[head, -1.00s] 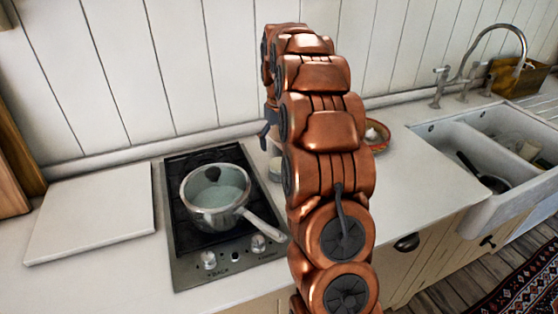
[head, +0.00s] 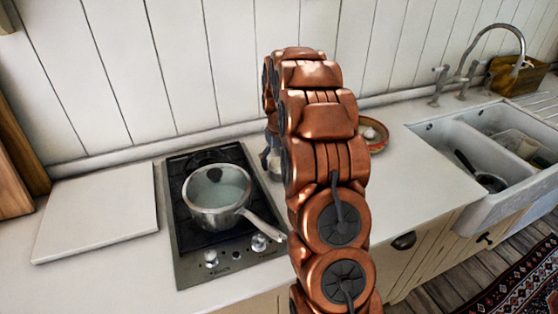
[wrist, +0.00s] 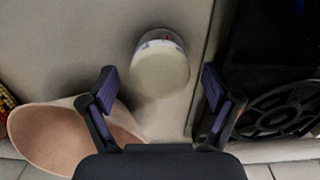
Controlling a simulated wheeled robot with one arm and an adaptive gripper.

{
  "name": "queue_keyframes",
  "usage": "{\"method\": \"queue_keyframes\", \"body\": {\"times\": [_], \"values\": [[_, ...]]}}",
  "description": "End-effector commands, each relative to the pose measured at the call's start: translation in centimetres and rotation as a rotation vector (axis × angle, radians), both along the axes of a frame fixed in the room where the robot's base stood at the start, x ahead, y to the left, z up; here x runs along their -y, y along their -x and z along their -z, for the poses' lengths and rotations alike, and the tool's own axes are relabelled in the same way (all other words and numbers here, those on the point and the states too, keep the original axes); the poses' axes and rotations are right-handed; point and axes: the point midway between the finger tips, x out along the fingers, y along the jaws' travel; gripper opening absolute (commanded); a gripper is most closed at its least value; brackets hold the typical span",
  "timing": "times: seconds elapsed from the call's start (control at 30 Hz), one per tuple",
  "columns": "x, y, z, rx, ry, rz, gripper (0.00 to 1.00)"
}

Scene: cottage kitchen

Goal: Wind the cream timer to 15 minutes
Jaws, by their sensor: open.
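The cream timer (wrist: 160,68) is a small round piece with a pale flat top and a thin marked band at its far edge. It stands on the white counter in the wrist view, and its dial reading is not legible. My gripper (wrist: 158,84) is open above it, with one dark finger to each side and gaps between fingers and timer. In the head view my copper arm hides most of this spot, and only a small pale part of the timer (head: 276,173) shows beside the gripper, right of the hob.
A steel pot (head: 217,196) with its handle pointing right stands on the black hob (head: 187,240). A tan rounded vessel (wrist: 62,142) is close to the left finger in the wrist view. A patterned dish (head: 377,147) lies right of my arm. A white board (head: 97,215) lies left.

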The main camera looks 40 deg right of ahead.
Motion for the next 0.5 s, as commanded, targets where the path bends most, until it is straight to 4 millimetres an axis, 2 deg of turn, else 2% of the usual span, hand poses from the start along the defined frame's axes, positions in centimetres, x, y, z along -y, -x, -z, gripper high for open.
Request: {"method": "queue_keyframes", "body": {"times": [0.07, 0.5], "values": [[0.00, 0.00, 0.01, 0.000, 0.000, 0.000, 0.82], [-0.01, 0.03, 0.02, -0.001, 0.000, 0.000, 0.37]]}}
